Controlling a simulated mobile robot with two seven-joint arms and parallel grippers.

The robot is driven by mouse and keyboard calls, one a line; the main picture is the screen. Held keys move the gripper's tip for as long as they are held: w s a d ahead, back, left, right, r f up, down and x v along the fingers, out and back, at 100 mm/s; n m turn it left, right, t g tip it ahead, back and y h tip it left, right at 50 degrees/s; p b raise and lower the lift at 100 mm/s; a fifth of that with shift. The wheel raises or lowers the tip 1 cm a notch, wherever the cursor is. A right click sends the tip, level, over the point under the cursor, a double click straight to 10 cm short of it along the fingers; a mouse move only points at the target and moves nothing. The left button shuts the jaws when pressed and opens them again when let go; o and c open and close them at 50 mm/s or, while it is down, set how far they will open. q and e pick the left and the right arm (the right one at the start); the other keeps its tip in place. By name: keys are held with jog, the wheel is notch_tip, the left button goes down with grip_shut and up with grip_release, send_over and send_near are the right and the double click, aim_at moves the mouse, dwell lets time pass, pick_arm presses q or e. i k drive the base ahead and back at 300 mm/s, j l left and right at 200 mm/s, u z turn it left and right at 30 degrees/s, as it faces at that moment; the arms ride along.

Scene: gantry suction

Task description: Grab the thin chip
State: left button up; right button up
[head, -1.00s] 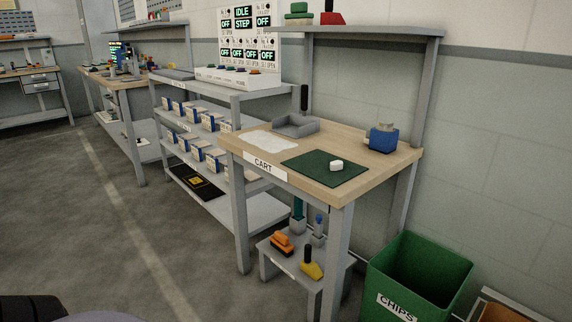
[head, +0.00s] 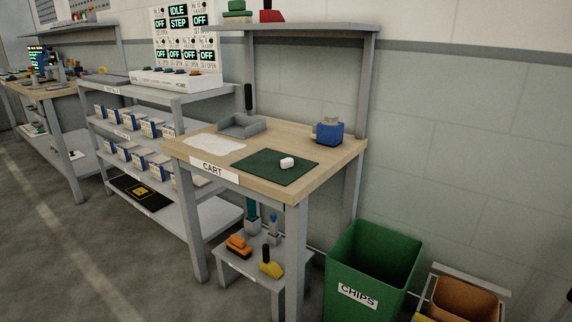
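No thin chip can be made out clearly at this distance. A small white block (head: 287,162) with rounded edges lies on a dark green mat (head: 262,178) on the wooden bench labelled CART (head: 320,181). A green bin labelled CHIPS (head: 355,294) stands on the floor to the right of the bench; its visible inside looks empty, but its bottom is hidden. Neither of my grippers is in view.
A grey tray (head: 241,130), a white sheet (head: 212,146) and a blue device (head: 329,133) are on the bench. A low stool (head: 240,266) with brushes stands under it. A brown container (head: 464,300) is right of the bin. Open floor lies at the left front.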

aim_at(288, 162)
jog(key=i+j+z, duration=0.4)
jog(key=j, duration=0.2)
jog(key=j+z, duration=0.2)
jog(key=i+j+z, duration=0.1)
jog(key=j+z, duration=0.15)
jog(key=j, duration=0.2)
